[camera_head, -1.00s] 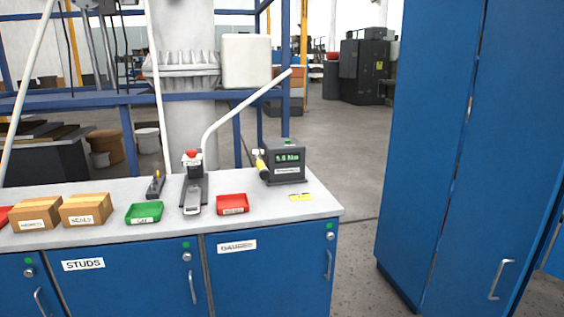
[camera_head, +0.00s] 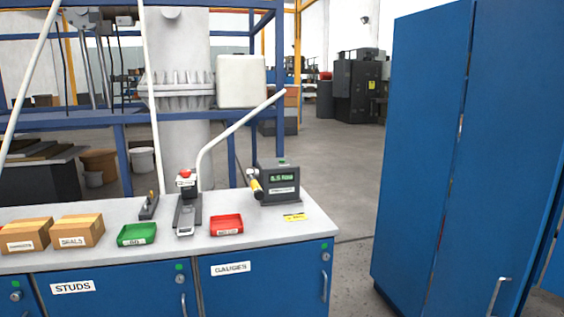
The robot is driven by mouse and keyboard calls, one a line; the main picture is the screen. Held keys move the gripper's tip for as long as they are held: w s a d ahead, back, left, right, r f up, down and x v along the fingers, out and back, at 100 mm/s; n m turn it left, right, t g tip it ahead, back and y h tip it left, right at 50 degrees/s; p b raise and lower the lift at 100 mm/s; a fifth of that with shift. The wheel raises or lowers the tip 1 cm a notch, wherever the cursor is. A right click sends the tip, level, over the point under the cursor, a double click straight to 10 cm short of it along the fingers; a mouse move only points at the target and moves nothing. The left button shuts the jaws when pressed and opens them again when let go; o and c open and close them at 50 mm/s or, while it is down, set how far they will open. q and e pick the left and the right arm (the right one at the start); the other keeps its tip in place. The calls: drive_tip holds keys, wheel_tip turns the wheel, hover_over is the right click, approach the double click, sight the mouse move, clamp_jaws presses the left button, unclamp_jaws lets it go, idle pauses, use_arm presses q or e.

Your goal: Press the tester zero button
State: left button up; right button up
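The tester (camera_head: 280,184) is a dark grey box with a lit green digital display, standing near the right end of the grey workbench (camera_head: 262,231). A small green button (camera_head: 282,161) sits on top of the box; I cannot read any marking on it. The display seems to read about 5.5 with a unit. A yellow-handled tool (camera_head: 254,184) is at the tester's left side, tilted. Neither of my grippers is in view.
A red tray (camera_head: 227,225), a green tray (camera_head: 137,235), a grey device with a red knob (camera_head: 186,200) and cardboard boxes (camera_head: 78,230) stand left of the tester. A yellow label (camera_head: 295,217) lies before it. A tall blue cabinet (camera_head: 425,150) stands right, past a floor gap.

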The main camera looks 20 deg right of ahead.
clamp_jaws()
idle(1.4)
